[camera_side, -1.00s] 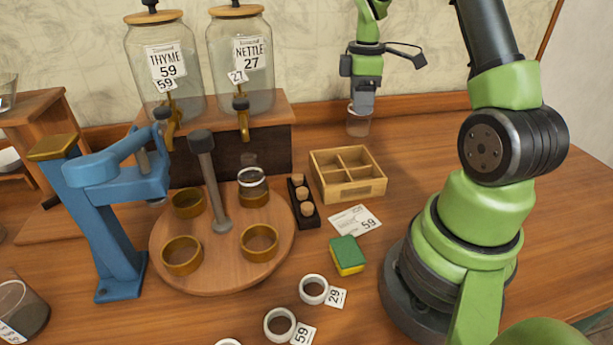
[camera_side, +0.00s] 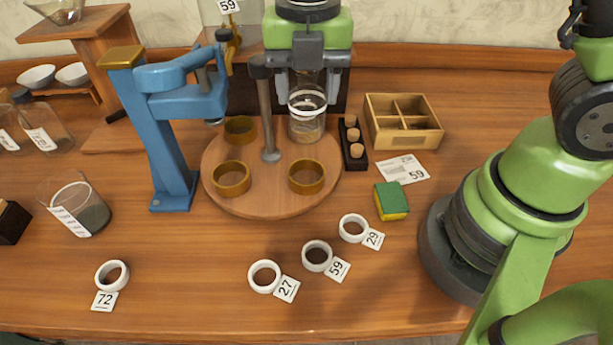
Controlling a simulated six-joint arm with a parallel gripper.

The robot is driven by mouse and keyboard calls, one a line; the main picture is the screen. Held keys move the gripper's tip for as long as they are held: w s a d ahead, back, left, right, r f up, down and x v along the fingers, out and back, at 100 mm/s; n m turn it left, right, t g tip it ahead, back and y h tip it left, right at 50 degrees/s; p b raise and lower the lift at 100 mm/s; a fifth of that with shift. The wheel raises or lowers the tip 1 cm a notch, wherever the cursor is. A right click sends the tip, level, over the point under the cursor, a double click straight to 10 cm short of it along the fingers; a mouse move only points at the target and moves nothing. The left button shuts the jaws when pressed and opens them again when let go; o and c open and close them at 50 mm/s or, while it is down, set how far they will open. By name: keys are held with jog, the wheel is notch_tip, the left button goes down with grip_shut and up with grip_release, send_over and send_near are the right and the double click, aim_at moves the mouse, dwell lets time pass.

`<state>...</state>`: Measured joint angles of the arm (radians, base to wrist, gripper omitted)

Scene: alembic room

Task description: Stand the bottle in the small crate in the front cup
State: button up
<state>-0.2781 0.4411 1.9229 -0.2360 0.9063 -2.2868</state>
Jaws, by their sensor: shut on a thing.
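My gripper (camera_side: 308,82) is shut on a clear glass bottle (camera_side: 308,75), upright between its fingers, over the back right of the round wooden turntable. Below and overlapping it is clear glass with a white band (camera_side: 307,102) at the back right cup's place. I cannot tell where the held bottle ends or whether it touches this glass. Three brass cups show bare: back left (camera_side: 240,130), front left (camera_side: 231,179) and front right (camera_side: 306,178). The small wooden crate (camera_side: 405,140), right of the turntable, shows no bottle in its compartments.
A grey post (camera_side: 264,110) rises from the turntable's middle (camera_side: 265,200). A blue press (camera_side: 165,130) stands left. A dark rack of corks (camera_side: 354,145), a card (camera_side: 404,169) and a sponge (camera_side: 391,201) lie right. White rings (camera_side: 265,276) with tags lie in front.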

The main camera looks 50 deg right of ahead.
aim_at(307, 121)
jog(key=f, duration=0.5)
jog(key=shift+s+a+f, duration=0.15)
jog(key=shift+a, duration=0.1)
jog(key=shift+f, duration=2.3)
jog(key=shift+f, duration=0.1)
jog(key=o, duration=1)
jog(key=shift+c, duration=0.2)
